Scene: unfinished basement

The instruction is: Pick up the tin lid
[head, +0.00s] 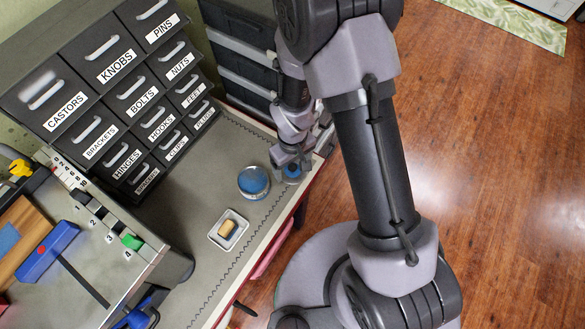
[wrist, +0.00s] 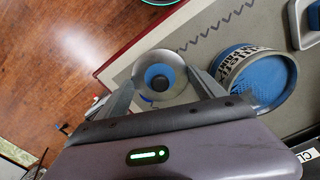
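The tin lid (wrist: 176,63) looks like a round silver disc with a blue centre in the wrist view. It lies near the bench corner, and its blue part shows below my gripper in the head view (head: 292,171). My gripper (wrist: 161,72) is pointed down over it, with one finger on each side of the disc. The fingers are spread apart; whether they touch its rim is hard to tell. An open tin (wrist: 232,70) with lettering on its side and a blue inside stands just right of the right finger; it also shows in the head view (head: 253,182).
A white dish (head: 217,238) with a small tan block sits on the bench (head: 200,205) near its front edge. Labelled drawers (head: 120,85) rise at the back left. Dark stacked bins (head: 240,60) stand behind. Tools lie at the left. Wooden floor is beyond the bench edge.

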